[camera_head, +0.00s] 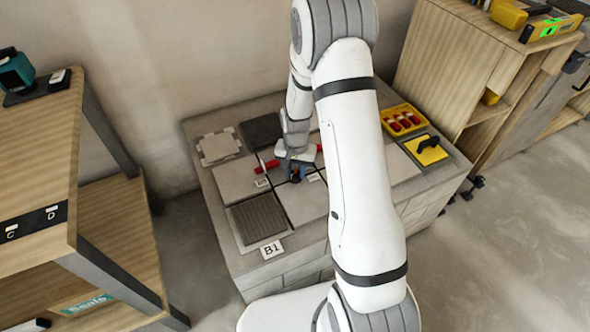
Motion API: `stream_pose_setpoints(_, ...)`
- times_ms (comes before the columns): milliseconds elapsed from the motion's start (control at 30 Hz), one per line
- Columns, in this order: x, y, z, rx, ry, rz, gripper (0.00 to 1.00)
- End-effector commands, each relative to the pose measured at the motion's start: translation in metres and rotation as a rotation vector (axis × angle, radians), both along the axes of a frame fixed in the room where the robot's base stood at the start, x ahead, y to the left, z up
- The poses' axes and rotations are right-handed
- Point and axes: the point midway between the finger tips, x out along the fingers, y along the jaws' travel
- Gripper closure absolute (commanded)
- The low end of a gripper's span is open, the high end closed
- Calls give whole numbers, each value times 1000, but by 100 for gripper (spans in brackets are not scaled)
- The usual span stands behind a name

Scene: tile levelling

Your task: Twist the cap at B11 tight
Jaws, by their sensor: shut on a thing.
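My gripper (297,174) points down over the joint between the pale tiles near the middle of the block-built platform. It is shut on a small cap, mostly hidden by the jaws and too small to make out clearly. One red piece (267,166) shows just left of the gripper and another (319,147) just right of it; I cannot tell how they sit. Small white labels lie close by, one on the left (261,183) and one on the right (314,177), too small to read. A larger label reading B1 (272,249) lies at the platform's front edge.
A dark ribbed tile (259,219) lies front left, a patterned tile (219,146) back left. A yellow tray of red pieces (402,121) and a yellow, black-handled tool (426,150) are at the right. Wooden shelves stand left (110,235) and right (455,65). My arm hides the platform's middle right.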

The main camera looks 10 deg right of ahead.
Motion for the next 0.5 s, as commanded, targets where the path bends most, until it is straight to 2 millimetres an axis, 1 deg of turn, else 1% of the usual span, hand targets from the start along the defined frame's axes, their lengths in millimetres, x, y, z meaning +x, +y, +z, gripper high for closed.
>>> stream_pose_setpoints(267, 0, 0, 1, 0, 1, 148, 95)
stream_pose_setpoints(500, 0, 0, 1, 0, 1, 342, 95)
